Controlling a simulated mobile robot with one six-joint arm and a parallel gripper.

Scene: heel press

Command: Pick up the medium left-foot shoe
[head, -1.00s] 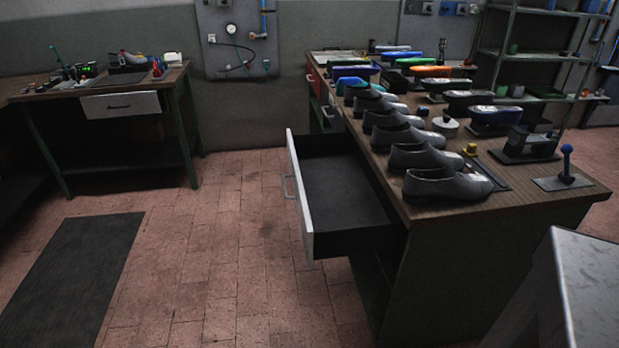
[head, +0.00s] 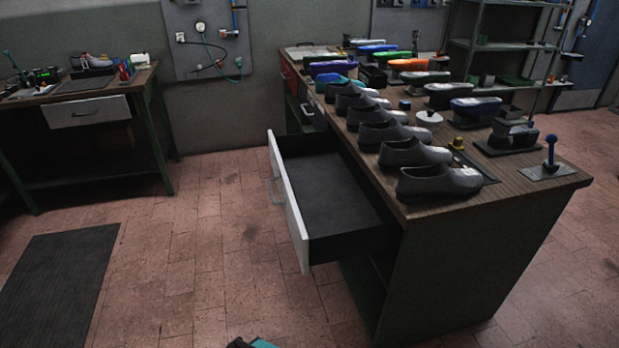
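A row of dark grey shoes stands along the left edge of the workbench (head: 530,194). The nearest shoe (head: 436,181) is at the front corner. Behind it come a second shoe (head: 412,153), a third shoe (head: 384,135) and more farther back, partly overlapping. Their toes point right. I cannot tell from this view which one is the medium left-foot shoe. My gripper is not clearly in view; only a small teal and black piece shows at the bottom edge, and I cannot tell what it is.
An open, empty drawer (head: 330,197) juts left from the workbench below the shoes. A blue-knobbed lever (head: 550,152) and press-like devices stand on the right side of the top. Another bench (head: 90,88) is at the back left. The floor between is clear, with a dark mat (head: 55,275).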

